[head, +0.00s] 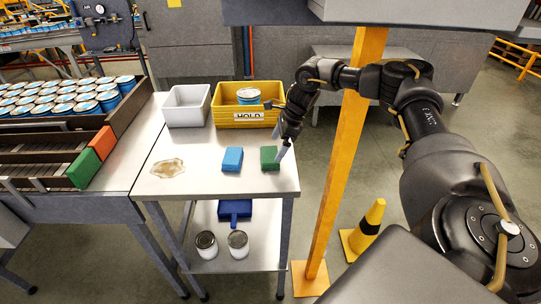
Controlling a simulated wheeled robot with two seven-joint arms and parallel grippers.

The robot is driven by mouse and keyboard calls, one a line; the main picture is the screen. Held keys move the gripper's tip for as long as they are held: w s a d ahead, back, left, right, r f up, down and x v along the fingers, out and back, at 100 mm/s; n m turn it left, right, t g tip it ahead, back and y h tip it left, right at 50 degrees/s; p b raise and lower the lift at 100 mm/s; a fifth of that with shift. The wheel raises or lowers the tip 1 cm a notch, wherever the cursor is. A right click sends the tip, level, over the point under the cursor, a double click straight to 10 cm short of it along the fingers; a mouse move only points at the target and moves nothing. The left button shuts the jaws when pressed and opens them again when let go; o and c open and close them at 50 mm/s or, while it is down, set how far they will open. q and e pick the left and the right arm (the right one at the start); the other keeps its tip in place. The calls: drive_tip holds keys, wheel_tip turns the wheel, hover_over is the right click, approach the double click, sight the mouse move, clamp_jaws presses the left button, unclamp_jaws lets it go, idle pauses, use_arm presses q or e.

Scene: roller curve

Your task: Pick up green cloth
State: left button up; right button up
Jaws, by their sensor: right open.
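The green cloth (269,158) is a small folded block lying on the steel table, near its right end. My right gripper (282,151) reaches down from the upper right. Its fingers are open, with one visible at the right edge of the cloth; whether it touches the cloth is unclear. The cloth lies on the table. My left gripper is out of the picture.
A blue cloth (232,159) lies left of the green one. A spill (168,168) is at the table's left. A white bin (187,107) and a yellow HOLD bin (228,113) with a can stand behind. A yellow post (340,150) rises at right.

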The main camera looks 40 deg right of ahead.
sight(272, 154)
drive_tip(key=p+x, duration=0.1)
drive_tip(key=x, duration=0.2)
drive_tip(key=shift+w+f+p, duration=0.15)
drive_tip(key=shift+f+p, duration=0.1)
drive_tip(key=shift+p, duration=0.15)
drive_tip(key=shift+w+a+f, duration=0.15)
drive_tip(key=shift+f, duration=0.2)
drive_tip(key=shift+r, duration=0.1)
drive_tip(key=shift+c, duration=0.6)
drive_tip(key=c, duration=0.6)
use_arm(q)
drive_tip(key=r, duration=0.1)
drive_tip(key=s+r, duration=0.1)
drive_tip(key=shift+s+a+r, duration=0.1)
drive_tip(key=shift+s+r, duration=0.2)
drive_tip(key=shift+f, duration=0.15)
